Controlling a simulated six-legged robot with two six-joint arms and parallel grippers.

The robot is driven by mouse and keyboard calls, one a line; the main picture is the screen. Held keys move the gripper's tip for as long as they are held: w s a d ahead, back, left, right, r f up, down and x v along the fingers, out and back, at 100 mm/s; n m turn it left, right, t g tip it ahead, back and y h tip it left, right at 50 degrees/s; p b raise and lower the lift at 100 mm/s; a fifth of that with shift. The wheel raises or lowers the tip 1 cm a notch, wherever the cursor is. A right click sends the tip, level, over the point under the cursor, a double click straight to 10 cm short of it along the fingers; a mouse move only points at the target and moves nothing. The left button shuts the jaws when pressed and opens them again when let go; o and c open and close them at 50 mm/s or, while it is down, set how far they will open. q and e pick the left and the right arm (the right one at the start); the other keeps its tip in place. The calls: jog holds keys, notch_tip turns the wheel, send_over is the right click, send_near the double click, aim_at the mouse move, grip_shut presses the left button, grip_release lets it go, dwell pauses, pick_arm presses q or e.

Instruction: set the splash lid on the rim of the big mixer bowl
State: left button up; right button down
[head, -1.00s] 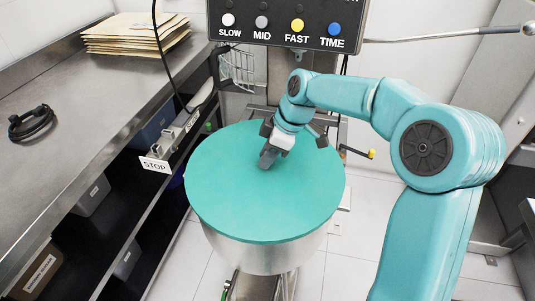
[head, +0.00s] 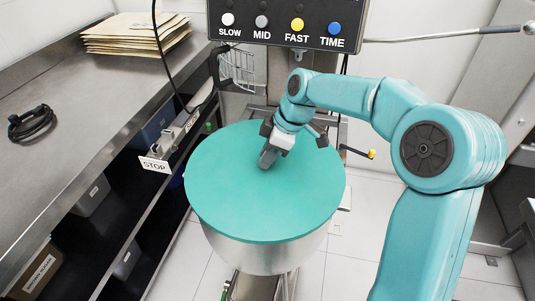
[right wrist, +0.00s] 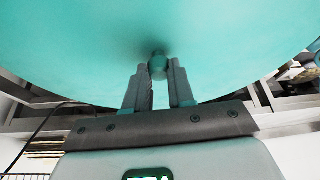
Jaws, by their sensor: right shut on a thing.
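The splash lid (head: 265,205) is a flat teal disc. In the head view it covers the top of the big steel mixer bowl (head: 265,252), lying flat over the rim as far as I can see. My right gripper (head: 266,164) is at the lid's middle, toward the back, shut on its small knob. In the right wrist view, the two fingers (right wrist: 158,82) close around the teal knob (right wrist: 158,65), and the lid's surface (right wrist: 70,40) fills the upper part. The far rim is partly hidden by my right arm. My left gripper is not in view.
A control panel (head: 285,22) with several coloured buttons hangs above the bowl. A STOP tag (head: 154,165) stands left of the lid. A steel counter (head: 90,100) holds envelopes (head: 135,32) and a coiled black cable (head: 32,123). A yellow-tipped lever (head: 371,154) sticks out at right.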

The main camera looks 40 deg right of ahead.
jog(key=shift+f+b, duration=0.9)
jog(key=shift+f, duration=0.15)
jog(key=shift+r, duration=0.1)
dwell(0.8)
dwell(0.7)
jog(key=c, duration=0.9)
grip_release()
jog(key=p+v, duration=0.2)
jog(key=v, duration=1.4)
jog(key=shift+s+d+r, duration=0.1)
